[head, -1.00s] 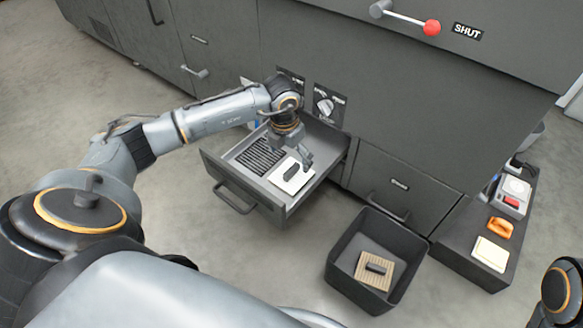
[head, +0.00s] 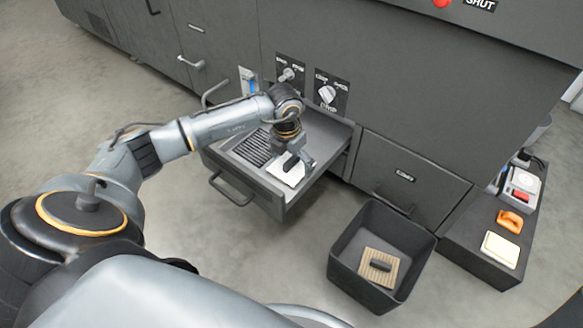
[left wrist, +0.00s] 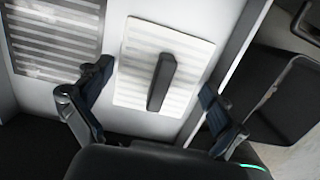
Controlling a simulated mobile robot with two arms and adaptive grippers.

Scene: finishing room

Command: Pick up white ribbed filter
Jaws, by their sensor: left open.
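The white ribbed filter (head: 285,174) is a flat white square with a dark bar handle, lying in the open drawer (head: 236,184). In the left wrist view the filter (left wrist: 190,67) shows its ribs, and its dark handle (left wrist: 161,80) stands in the middle. My left gripper (head: 294,168) is over the filter, pointing down. In the left wrist view its fingers (left wrist: 152,105) are open, one to each side of the handle, and nothing is held. Whether the fingertips touch the filter I cannot tell. My right gripper is not in view.
A dark slotted grille (head: 252,148) lies in the drawer left of the filter. A dark bin (head: 345,262) on the floor holds a tan ribbed filter with a dark handle (head: 380,265). A low dark bench (head: 470,249) at right carries an orange item (head: 510,221) and a cream pad (head: 501,250).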

